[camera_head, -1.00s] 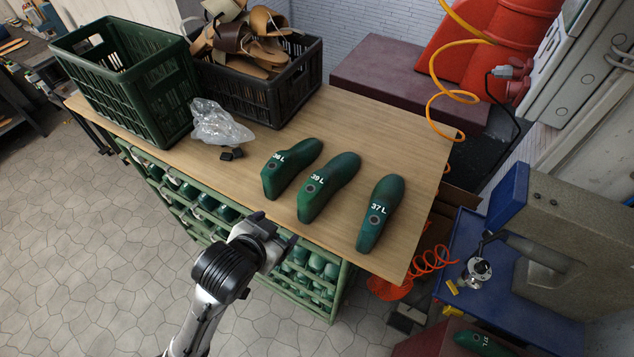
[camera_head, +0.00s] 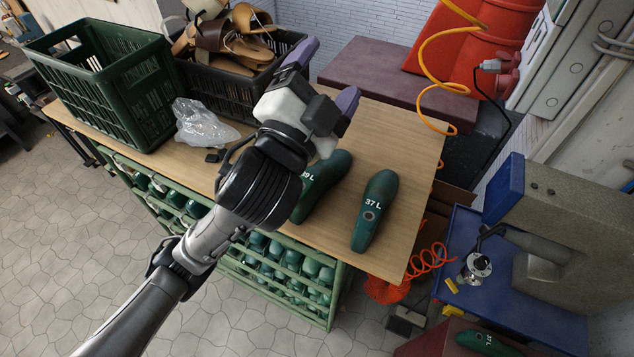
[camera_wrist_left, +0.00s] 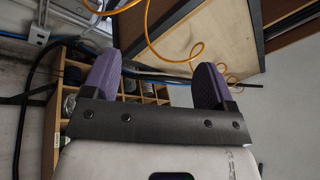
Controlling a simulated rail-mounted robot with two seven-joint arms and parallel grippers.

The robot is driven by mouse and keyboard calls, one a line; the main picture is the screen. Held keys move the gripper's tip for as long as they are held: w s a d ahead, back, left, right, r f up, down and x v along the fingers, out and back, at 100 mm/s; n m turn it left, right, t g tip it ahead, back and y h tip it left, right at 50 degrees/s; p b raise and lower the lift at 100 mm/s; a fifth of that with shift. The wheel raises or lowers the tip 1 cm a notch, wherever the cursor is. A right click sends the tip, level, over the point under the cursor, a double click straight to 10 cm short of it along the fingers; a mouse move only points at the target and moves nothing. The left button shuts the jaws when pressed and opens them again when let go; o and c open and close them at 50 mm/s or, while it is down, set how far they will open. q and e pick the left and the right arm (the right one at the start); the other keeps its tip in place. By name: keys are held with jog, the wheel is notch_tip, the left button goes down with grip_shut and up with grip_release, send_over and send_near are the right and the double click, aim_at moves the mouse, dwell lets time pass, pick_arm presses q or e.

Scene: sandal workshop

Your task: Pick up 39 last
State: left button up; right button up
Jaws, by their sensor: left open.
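The green last marked 39 L (camera_head: 318,188) lies on the wooden table (camera_head: 412,165), partly hidden behind my left gripper. The green last marked 37 L (camera_head: 375,212) lies to its right, in full view. The last at the left of the row is hidden behind my arm. My left gripper (camera_head: 326,76) is raised over the table, its purple fingertips spread apart with nothing between them. In the left wrist view the two purple fingers (camera_wrist_left: 158,85) are wide apart and no last shows. My right gripper is not in view.
A green crate (camera_head: 105,88) and a black crate (camera_head: 225,90) of sandals stand at the table's back left. A clear plastic bag (camera_head: 203,124) lies before them. An orange coiled hose (camera_head: 425,75) hangs at the back right. A blue machine stand (camera_head: 500,300) is at right.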

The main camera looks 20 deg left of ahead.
pick_arm(q)
jog(key=s+d+r+m+g+h+b, duration=0.15)
jog(key=d+m+g+h, duration=0.25)
jog(key=m+h, duration=0.5)
jog(key=s+d+r+m+g+h+p, duration=0.1)
jog(key=s+d+r+m+g+h, duration=0.25)
jog(key=m, duration=0.95)
jog(key=d+r+m+g+h+b, duration=0.15)
jog(key=d+m+g+h, duration=0.3)
jog(key=m+h, duration=0.55)
jog(key=s+d+f+m+g+y, duration=0.25)
jog(key=d+m+g, duration=0.25)
jog(key=m+g, duration=0.65)
jog(key=m+t+y+b, duration=0.2)
jog(key=m+y, duration=1.6)
jog(key=y, duration=0.6)
send_near(309, 175)
jog(key=f, duration=0.4)
jog(key=f+p, duration=0.1)
jog(key=f, duration=0.1)
jog(key=shift+a+f, duration=0.1)
jog(key=shift+a, duration=0.15)
jog(key=shift+f, duration=0.5)
jog(key=shift+f+p, duration=0.4)
jog(key=shift+p, duration=0.05)
notch_tip(309, 175, down, 3)
jog(key=shift+w+f+p, duration=0.1)
jog(key=shift+p, duration=0.65)
jog(key=shift+f, duration=0.65)
